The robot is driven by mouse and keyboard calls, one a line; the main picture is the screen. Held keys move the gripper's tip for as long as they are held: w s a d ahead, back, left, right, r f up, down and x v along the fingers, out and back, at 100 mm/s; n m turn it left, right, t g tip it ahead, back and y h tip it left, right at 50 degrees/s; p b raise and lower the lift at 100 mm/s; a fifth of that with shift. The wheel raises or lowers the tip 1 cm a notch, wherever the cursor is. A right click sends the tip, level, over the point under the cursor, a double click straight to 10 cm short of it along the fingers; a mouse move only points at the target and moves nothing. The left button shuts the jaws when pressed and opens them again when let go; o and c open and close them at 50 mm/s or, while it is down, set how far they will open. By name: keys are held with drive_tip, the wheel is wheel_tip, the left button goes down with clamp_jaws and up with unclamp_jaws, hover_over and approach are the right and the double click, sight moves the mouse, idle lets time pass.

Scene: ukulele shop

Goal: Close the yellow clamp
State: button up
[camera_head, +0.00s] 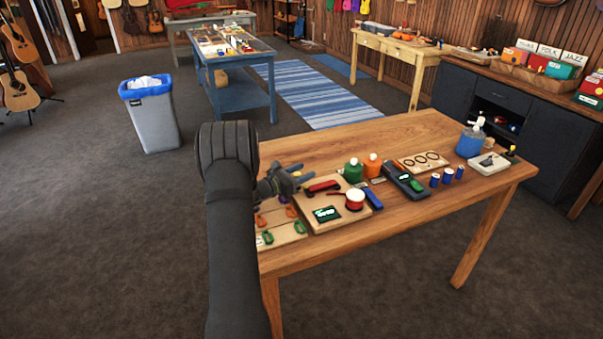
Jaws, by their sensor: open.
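My gripper (301,178) is small in the head view, low over the left part of the wooden table (410,245), with its fingers pointing right. It is open, and I see nothing between the fingers. A wooden board (280,246) on the table's left end carries small clamps, among them an orange clamp (291,211) and a green clamp (298,227). I cannot make out a yellow clamp for certain. My arm covers the left part of that board and may hide it.
A dark case (405,183), blue cans (447,175) and a blue jug (470,141) stand farther right. The table's front right is clear.

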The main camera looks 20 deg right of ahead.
drive_tip(key=c, duration=1)
drive_tip(key=shift+w+r+n+t+y, duration=0.15)
drive_tip(key=shift+n+t+y, duration=0.35)
drive_tip(key=shift+n+t, duration=0.75)
drive_tip(key=shift+w+a+t+y, duration=0.1)
drive_tip(key=shift+t+y, duration=0.3)
drive_tip(key=shift+t, duration=0.55)
drive_tip(key=o, duration=1)
drive_tip(key=shift+n, duration=0.25)
